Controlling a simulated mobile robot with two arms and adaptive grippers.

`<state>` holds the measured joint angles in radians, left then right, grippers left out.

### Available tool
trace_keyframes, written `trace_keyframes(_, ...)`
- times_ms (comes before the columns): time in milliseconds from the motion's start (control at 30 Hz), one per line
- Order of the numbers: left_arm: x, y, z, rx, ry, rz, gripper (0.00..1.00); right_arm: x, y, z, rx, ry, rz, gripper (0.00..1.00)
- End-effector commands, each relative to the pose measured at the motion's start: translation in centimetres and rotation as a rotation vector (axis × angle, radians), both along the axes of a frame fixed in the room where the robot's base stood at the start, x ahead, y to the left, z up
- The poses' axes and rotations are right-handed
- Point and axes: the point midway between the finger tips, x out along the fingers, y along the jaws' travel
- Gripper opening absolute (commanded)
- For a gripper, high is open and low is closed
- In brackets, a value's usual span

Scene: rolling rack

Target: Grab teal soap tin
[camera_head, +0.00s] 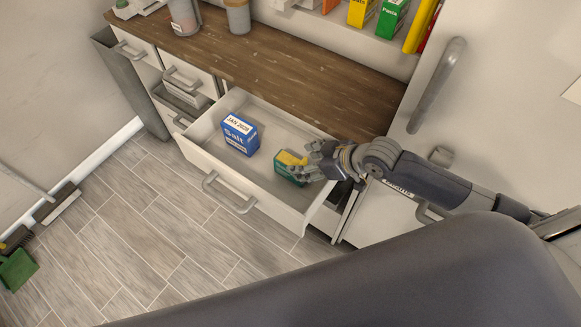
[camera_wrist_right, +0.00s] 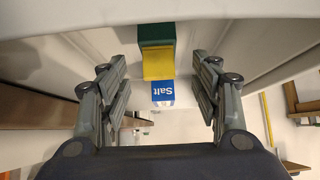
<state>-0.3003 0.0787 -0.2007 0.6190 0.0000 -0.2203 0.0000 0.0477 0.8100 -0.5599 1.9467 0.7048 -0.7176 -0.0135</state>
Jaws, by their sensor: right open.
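The teal soap tin (camera_head: 283,169) is a small dark green-teal block in the open drawer (camera_head: 262,184), with a yellow part (camera_head: 291,158) on its upper side. In the right wrist view the teal tin (camera_wrist_right: 155,33) shows at the top centre, with the yellow part (camera_wrist_right: 158,65) directly below it in the picture. My right gripper (camera_head: 304,167) is open, at the tin's right side in the head view. In the wrist view its fingers stand left and right of the tin's line, apart from it. The gripper partly hides the tin. My left gripper is not in view.
A blue and white Salt box (camera_head: 240,134) stands in the drawer, left of the tin; it also shows in the wrist view (camera_wrist_right: 163,94). Drawer walls surround both. The wooden counter (camera_head: 290,75) lies behind, with a cabinet door handle (camera_head: 437,85) to the right.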

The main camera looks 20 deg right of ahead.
Motion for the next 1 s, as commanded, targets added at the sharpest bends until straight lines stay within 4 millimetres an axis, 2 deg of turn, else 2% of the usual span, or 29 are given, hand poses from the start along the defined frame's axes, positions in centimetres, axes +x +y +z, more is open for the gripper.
trace_keyframes(367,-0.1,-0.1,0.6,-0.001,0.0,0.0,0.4,1.8,1.4,-2.1,0.001,0.0,-0.001,0.58)
trace_keyframes(633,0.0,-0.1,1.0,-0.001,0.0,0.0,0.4,3.7,2.7,-4.5,0.0,0.0,-0.001,0.58)
trace_keyframes(967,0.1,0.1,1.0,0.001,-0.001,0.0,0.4,4.0,3.0,-5.0,-0.002,-0.001,0.001,0.58)
trace_keyframes(1000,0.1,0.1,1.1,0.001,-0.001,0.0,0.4,4.0,3.0,-5.0,-0.002,-0.001,0.001,0.54)
